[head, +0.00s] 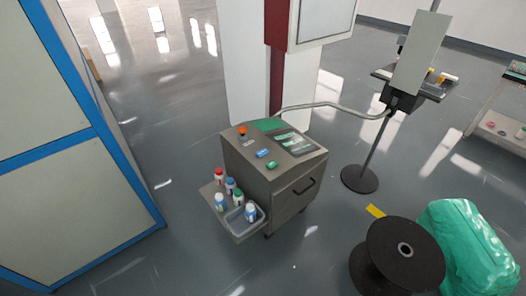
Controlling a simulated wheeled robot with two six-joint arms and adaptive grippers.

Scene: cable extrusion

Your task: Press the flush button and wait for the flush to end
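A grey-brown wheeled machine cabinet (274,185) stands on the floor near the middle of the head view. Its sloped top carries a blue button (262,153), a green button (272,164), a red-orange knob (242,131) and a dark panel with a green screen (295,142). I cannot read any labels, so I cannot tell which one is the flush button. Neither of my grippers is in view, and nothing touches the buttons.
A side shelf on the cabinet holds several small bottles (230,186) and a clear bin (242,222). A blue-framed enclosure (80,170) is at left. A black spool (404,252) and green-wrapped bundle (466,245) are at lower right. Floor in front is free.

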